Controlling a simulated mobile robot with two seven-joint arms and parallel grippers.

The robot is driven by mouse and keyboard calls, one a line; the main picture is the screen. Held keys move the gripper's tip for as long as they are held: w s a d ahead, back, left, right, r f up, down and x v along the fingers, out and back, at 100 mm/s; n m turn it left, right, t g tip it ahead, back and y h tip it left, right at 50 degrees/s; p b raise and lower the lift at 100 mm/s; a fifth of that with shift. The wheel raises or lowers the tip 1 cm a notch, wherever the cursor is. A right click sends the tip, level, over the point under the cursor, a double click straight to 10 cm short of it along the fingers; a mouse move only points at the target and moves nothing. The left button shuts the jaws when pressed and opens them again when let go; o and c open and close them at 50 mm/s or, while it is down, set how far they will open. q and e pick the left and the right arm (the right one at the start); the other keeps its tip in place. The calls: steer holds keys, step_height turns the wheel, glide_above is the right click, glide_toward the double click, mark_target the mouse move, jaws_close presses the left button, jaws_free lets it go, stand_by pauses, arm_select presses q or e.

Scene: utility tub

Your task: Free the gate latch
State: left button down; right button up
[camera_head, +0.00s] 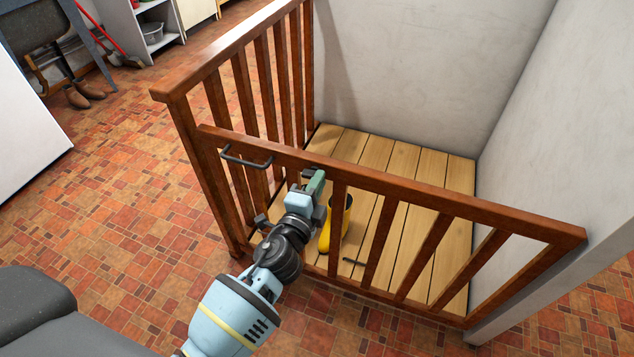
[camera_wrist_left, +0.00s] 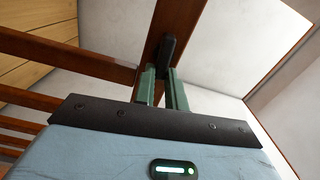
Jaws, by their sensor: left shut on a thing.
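The wooden gate (camera_head: 400,187) stands across the front of a small railed pen. A dark bar handle (camera_head: 246,160) is on its top rail at the left end. My left gripper (camera_head: 315,182) is at the gate's top rail, right of the handle. In the left wrist view its green fingers (camera_wrist_left: 163,88) are closed on a small black piece against the brown wood, which looks like the gate latch (camera_wrist_left: 167,53). In the head view the gripper hides this piece. My right gripper is not in view.
A yellow boot (camera_head: 325,238) stands behind the gate bars on the plank floor (camera_head: 395,158). A railing (camera_head: 240,70) runs along the pen's left side and pale walls (camera_head: 410,70) close it behind and right. The tiled floor (camera_head: 110,190) at left is open.

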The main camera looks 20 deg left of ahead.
arm_select(q)
steer(key=shift+f+m, duration=0.1)
steer(key=shift+m, duration=0.4)
steer(key=c, duration=1.4)
jaws_free()
steer(key=shift+c, duration=0.2)
steer(key=s, duration=0.8)
steer(key=shift+a, duration=0.15)
steer(key=shift+w, duration=0.1)
